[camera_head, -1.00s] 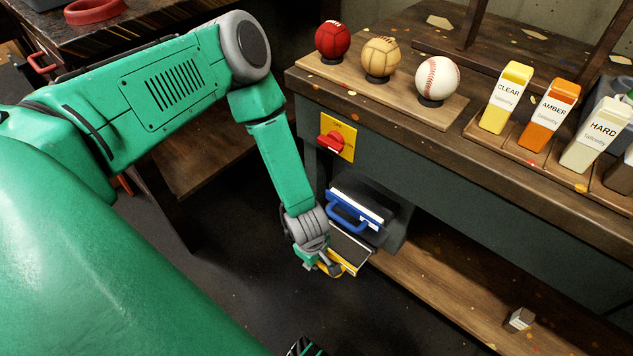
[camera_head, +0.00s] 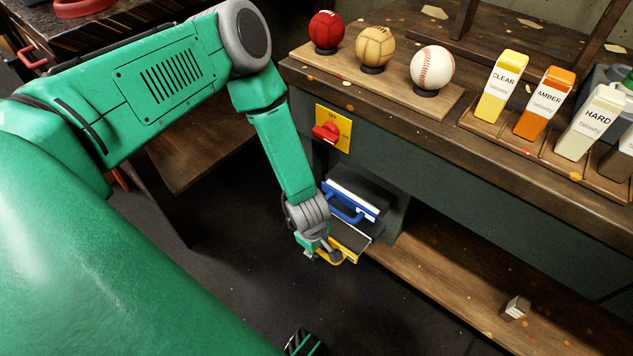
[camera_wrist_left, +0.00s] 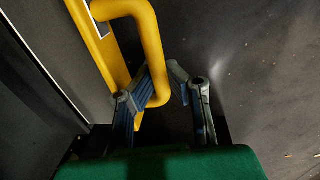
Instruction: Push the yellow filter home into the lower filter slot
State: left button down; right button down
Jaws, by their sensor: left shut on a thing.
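The yellow filter (camera_head: 352,243) sits partway in the lower slot of the bench housing, its dark top face still showing in front of the opening. It is directly below the blue-handled filter (camera_head: 350,200). My left gripper (camera_head: 328,254) is at the front of the yellow filter, shut on its handle. In the left wrist view, the yellow handle (camera_wrist_left: 150,45) runs down between the two fingers (camera_wrist_left: 160,95), beside the filter's yellow front edge (camera_wrist_left: 98,45). The slot's inside is hidden.
A red knob on a yellow plate (camera_head: 333,129) is on the bench front above the filters. Balls on a wooden stand (camera_head: 375,50) and several labelled bottles (camera_head: 545,103) stand on the bench top. A lower wooden shelf (camera_head: 450,270) extends right. Floor left of the gripper is clear.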

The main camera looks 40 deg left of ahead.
aim_at(335, 240)
dwell(0.3)
pick_arm(q)
jog(key=shift+w+d, duration=0.15)
jog(key=shift+w, duration=1.1)
dwell(0.5)
dwell(0.9)
jog(key=shift+w, duration=0.3)
